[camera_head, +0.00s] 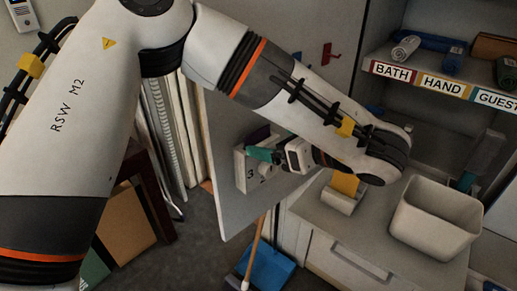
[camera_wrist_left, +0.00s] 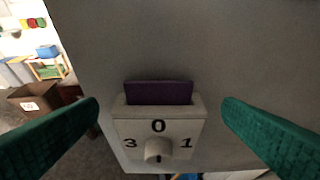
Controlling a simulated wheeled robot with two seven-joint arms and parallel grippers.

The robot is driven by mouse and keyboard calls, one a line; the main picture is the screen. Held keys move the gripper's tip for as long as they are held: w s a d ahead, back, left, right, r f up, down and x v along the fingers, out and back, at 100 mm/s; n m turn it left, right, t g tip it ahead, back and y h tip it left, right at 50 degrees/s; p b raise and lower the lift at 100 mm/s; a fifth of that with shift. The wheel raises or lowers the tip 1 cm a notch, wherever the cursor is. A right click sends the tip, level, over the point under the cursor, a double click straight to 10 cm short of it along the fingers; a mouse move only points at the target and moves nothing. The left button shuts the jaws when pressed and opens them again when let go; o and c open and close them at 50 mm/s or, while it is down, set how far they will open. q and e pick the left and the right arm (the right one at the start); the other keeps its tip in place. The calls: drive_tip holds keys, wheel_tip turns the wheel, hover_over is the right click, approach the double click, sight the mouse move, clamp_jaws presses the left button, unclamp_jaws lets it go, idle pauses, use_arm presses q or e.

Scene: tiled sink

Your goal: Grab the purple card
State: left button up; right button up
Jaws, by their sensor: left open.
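The purple card (camera_wrist_left: 158,93) stands upright in the top of a white holder (camera_wrist_left: 188,128) with a dial and the numbers 0, 1 and 3. The holder is on a grey upright panel. In the head view, part of the card (camera_head: 258,136) shows above the holder (camera_head: 240,167), partly behind my gripper. My left gripper (camera_wrist_left: 161,102) is open, with one green finger on each side of the card, both apart from it. In the head view, the left gripper (camera_head: 263,155) is in front of the holder. My right gripper is not in view.
A white bin (camera_head: 436,218) and a small holder with a yellow item (camera_head: 345,185) stand on the counter to the right. Shelves with rolled towels and labels (camera_head: 443,86) are above. A blue dustpan (camera_head: 268,270) is below the panel.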

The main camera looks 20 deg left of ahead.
sight(258, 135)
use_arm(q)
drive_tip(key=x, duration=0.4)
drive_tip(key=shift+r+p, duration=0.2)
drive_tip(key=shift+p, duration=0.1)
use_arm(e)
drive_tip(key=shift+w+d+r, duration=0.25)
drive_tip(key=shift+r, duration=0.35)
use_arm(q)
drive_tip(key=shift+s+d, duration=0.1)
drive_tip(key=shift+c, duration=1.4)
drive_tip(key=c, duration=1)
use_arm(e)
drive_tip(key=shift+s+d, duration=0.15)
use_arm(q)
drive_tip(key=shift+r, duration=0.15)
